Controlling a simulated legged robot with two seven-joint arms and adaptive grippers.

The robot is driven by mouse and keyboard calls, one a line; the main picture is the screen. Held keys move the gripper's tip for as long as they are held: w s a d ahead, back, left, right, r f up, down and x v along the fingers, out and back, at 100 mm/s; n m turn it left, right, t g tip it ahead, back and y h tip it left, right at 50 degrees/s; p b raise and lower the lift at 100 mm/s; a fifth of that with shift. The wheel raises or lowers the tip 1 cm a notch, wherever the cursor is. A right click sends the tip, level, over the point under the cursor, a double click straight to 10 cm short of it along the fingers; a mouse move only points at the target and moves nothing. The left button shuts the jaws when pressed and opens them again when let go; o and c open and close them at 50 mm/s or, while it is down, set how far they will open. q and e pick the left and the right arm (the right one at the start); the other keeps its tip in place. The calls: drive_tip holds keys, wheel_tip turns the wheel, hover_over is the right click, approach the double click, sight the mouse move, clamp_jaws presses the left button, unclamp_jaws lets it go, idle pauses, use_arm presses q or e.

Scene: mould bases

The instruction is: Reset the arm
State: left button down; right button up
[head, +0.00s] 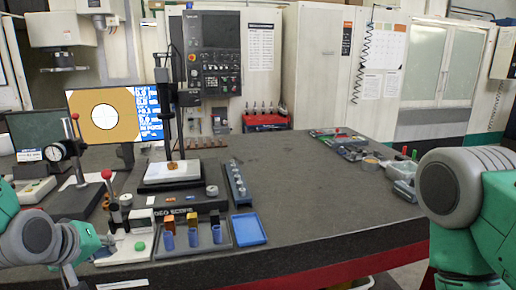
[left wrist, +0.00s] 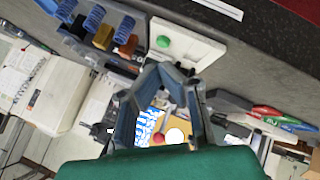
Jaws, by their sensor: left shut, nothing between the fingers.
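My left arm comes in from the left edge of the head view, and its gripper (head: 72,276) is at the bottom left, partly cut off by the frame edge. In the left wrist view the two fingers of the left gripper (left wrist: 166,72) come together at their tips with nothing between them. The white plate with a green button (head: 140,246) is just right of the gripper; it also shows beyond the fingertips in the left wrist view (left wrist: 202,48). My right arm shows as a green and grey link at the right of the head view; its gripper is out of frame.
A dark tray (head: 215,248) with coloured blocks and an empty blue tray (head: 249,229) lie near the table's front edge. A measuring stand (head: 163,110), a monitor (head: 105,115) and a dial gauge (head: 58,151) stand behind. The middle of the dark table (head: 320,190) is clear.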

use_arm(q)
drive_tip(key=s+d+f+m+g+b, duration=0.1)
drive_tip(key=s+f+m+g+b, duration=0.3)
drive_tip(key=s+f, duration=1)
drive_tip(key=s+d+f+m+g+b, duration=0.2)
drive_tip(key=s+f+m+g+b, duration=0.2)
drive_tip(key=s+f, duration=1)
wheel_tip(320, 180, down, 9)
drive_tip(key=shift+s+d+r+y+b, duration=0.1)
drive_tip(key=shift+s+d+y+b, duration=0.1)
drive_tip(key=shift+y+b, duration=0.3)
use_arm(e)
wheel_tip(320, 180, down, 10)
drive_tip(key=shift+w+r, duration=0.25)
drive_tip(key=shift+w, duration=0.1)
